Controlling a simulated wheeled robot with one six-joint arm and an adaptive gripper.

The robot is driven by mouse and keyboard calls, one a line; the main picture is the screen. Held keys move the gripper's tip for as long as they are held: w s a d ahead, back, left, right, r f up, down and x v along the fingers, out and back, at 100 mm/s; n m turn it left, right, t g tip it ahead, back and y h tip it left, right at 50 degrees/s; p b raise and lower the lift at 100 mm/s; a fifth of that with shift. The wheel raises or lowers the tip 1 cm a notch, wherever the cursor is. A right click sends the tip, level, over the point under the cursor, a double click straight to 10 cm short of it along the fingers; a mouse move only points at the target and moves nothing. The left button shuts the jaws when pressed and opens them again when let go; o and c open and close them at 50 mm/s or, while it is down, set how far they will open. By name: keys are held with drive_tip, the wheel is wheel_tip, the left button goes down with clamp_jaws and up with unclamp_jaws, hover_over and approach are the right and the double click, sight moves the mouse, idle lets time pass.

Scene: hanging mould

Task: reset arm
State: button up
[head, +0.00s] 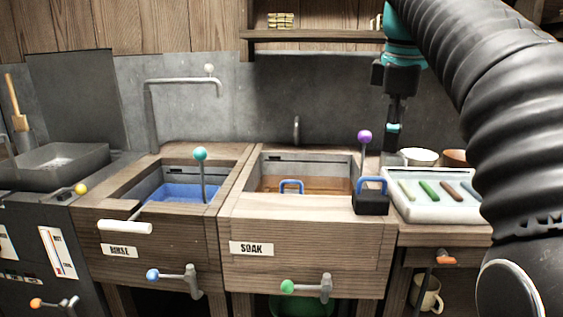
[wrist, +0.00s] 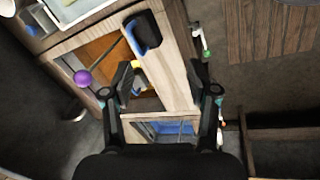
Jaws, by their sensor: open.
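My gripper (head: 391,150) hangs pointing down at the right of the head view, near the back right of the soak sink, beside the white bowl (head: 419,157). In the wrist view my gripper (wrist: 163,75) shows two dark fingers spread apart with nothing held between them. The wood front of the soak sink (wrist: 172,60) lies beyond the fingers. My arm's black ribbed sleeve fills the right of the head view and hides what is behind it.
The rinse sink (head: 110,229) holds blue liquid; the soak sink (head: 300,210) holds brown liquid. A purple-knobbed lever (head: 364,137) and a black block with blue handle (head: 371,199) stand near my gripper. A white tray (head: 412,213) holds coloured sticks. A shelf (head: 310,36) overhangs the back.

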drive_tip(key=s+a+f+m+t, duration=0.1)
drive_tip(key=s+f+m, duration=0.3)
drive_tip(key=f, duration=0.6)
drive_tip(key=s+a+f+m+t, duration=0.1)
drive_tip(key=s+f+m, duration=0.3)
drive_tip(key=s+f, duration=0.5)
drive_tip(key=s+a+f+m+t, duration=0.1)
drive_tip(key=s+f+m, duration=0.4)
drive_tip(key=f, duration=0.6)
drive_tip(key=shift+s+a+f+y, duration=0.2)
drive_tip(key=shift+s+a+y, duration=0.1)
drive_tip(key=shift+s, duration=0.6)
